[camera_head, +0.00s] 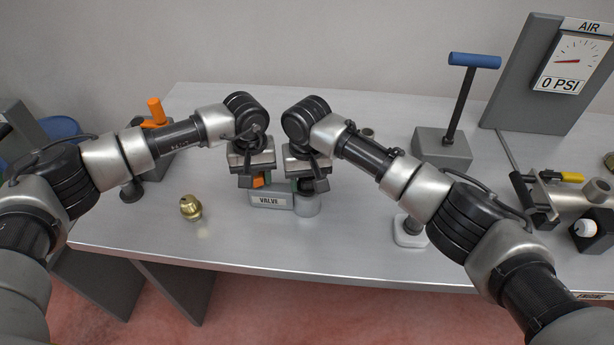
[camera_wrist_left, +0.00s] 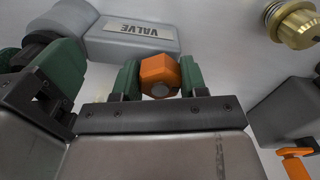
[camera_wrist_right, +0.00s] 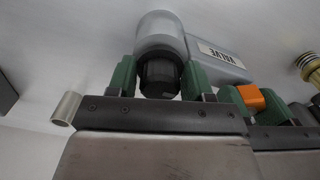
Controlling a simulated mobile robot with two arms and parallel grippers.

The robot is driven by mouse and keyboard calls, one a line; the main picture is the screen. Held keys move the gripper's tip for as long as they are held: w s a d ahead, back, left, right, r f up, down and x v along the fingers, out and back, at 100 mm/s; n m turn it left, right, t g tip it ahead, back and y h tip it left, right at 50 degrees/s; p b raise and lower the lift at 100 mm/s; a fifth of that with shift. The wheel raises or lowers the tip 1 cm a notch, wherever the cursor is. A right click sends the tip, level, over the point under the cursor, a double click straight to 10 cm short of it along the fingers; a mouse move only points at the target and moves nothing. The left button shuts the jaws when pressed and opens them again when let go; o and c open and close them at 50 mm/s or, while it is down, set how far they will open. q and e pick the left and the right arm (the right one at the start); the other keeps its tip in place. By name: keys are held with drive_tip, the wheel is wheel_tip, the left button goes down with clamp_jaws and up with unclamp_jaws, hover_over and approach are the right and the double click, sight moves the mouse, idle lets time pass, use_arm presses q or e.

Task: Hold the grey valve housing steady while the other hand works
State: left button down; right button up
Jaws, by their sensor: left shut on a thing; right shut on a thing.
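The grey valve housing (camera_head: 306,206) stands upright on the table at the middle of the head view, with a VALVE label on its front. It also shows in the left wrist view (camera_wrist_left: 150,42) and the right wrist view (camera_wrist_right: 160,32). My left gripper (camera_head: 258,182) is shut on an orange faceted piece (camera_wrist_left: 160,72) beside the housing's labelled block. My right gripper (camera_head: 308,184) is shut on a black ribbed cap (camera_wrist_right: 159,75) at the housing's round end. The two grippers are close side by side and partly hide the housing from above.
A brass fitting (camera_head: 190,207) stands left of the housing. An orange-handled device (camera_head: 155,110) is at the left. A blue-handled pump (camera_head: 475,61), a gauge board reading 0 PSI (camera_head: 570,66) and a yellow-levered fitting (camera_head: 570,177) are at the right.

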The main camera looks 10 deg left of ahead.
drive_tip(key=shift+f, duration=0.25)
drive_tip(key=o, duration=1)
drive_tip(key=shift+f, duration=0.1)
wheel_tip(320, 180, up, 23)
drive_tip(key=shift+r, duration=0.1)
